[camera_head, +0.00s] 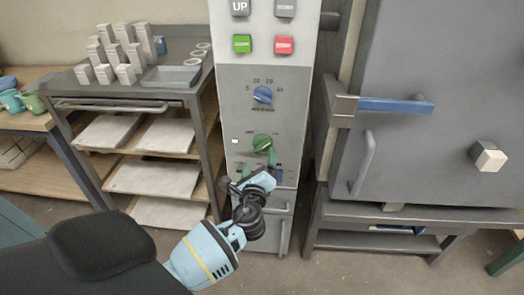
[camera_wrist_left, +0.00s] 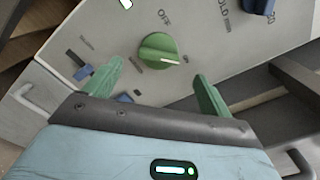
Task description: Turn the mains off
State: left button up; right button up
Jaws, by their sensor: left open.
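A green rotary knob (camera_head: 262,143) sits on the lower part of the tall grey control panel (camera_head: 240,100). The wrist view shows the knob (camera_wrist_left: 159,46) close up, with a pale pointer line along its ridge and an OFF label printed beside it. My left gripper (camera_head: 259,160) is just below the knob in the head view. Its two green fingers (camera_wrist_left: 158,70) are spread apart, with the knob framed between and beyond their tips. Nothing is held. Whether a finger touches the knob cannot be told. My right gripper is not in view.
A blue dial (camera_head: 262,95) is above the knob, with green (camera_head: 242,44) and red (camera_head: 284,45) buttons higher up. A small blue switch (camera_head: 279,174) is below right. A rack (camera_head: 125,110) stands left; a grey kiln door (camera_head: 440,100) is right.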

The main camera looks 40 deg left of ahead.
aim_at(261, 148)
pick_arm(q)
jog(key=x, duration=0.6)
jog(key=c, duration=1)
jog(key=shift+b, duration=0.3)
